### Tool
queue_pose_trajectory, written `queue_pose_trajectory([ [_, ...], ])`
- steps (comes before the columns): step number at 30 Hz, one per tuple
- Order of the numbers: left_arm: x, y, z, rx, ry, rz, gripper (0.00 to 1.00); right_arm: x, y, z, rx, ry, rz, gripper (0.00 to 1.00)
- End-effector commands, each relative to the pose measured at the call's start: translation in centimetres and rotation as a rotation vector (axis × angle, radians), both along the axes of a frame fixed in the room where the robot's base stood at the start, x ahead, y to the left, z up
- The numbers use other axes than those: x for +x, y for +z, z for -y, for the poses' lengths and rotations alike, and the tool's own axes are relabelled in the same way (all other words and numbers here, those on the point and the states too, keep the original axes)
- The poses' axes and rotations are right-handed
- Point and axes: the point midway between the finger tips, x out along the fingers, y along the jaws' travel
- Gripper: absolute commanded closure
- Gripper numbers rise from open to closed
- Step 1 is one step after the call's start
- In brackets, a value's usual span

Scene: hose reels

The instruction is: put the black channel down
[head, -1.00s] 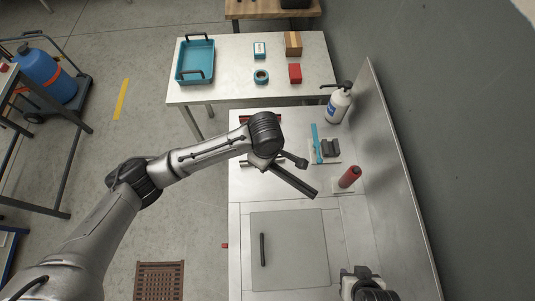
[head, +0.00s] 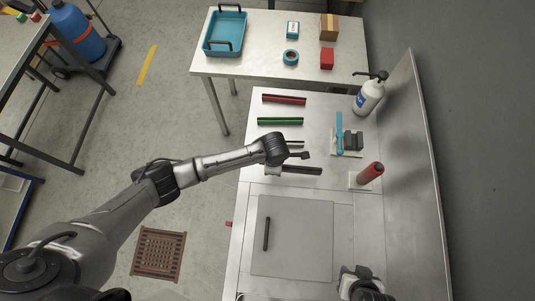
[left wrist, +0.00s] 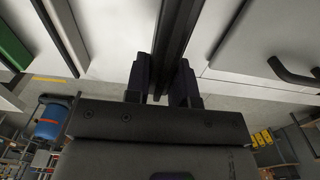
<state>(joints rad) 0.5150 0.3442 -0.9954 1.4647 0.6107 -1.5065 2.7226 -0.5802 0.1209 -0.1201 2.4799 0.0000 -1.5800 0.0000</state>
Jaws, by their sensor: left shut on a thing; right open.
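My left gripper (head: 283,170) is shut on the black channel (head: 303,170), a dark bar that lies nearly level across the picture, over the pale bench top. In the left wrist view the black channel (left wrist: 178,35) runs away between the two dark fingers (left wrist: 162,82). Whether it touches the bench is unclear. Farther back lie a channel with a red strip (head: 284,99) and one with a green strip (head: 280,121), roughly parallel to it. My right gripper (head: 358,278) is open at the bottom edge, partly cut off.
Right of the black channel stand a red cylinder (head: 371,173), a holder with a blue strip (head: 339,130) and dark blocks, and a white pump bottle (head: 368,97). A grey panel with a black handle (head: 266,233) is nearer. A second table (head: 265,58) stands behind.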

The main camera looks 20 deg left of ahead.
Motion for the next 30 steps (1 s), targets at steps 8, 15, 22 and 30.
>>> queue_pose_trajectory([
  [8, 0.8, -1.7, -2.7, 0.000, 0.000, 0.000, 0.96, 0.0, -0.1, 0.0, 0.000, 0.000, 0.001, 0.57],
  [15, 0.9, -3.5, -3.0, 0.002, -0.001, -0.002, 0.96, 0.0, -0.3, 0.0, 0.001, -0.001, 0.001, 0.57],
  [22, 0.8, -5.7, -3.0, 0.000, -0.001, -0.001, 0.96, 0.0, -0.5, 0.0, 0.001, -0.001, 0.001, 0.57],
  [30, 0.8, -5.8, -2.9, -0.001, -0.001, 0.000, 0.96, 0.0, -0.5, 0.0, 0.001, -0.001, 0.001, 0.57],
])
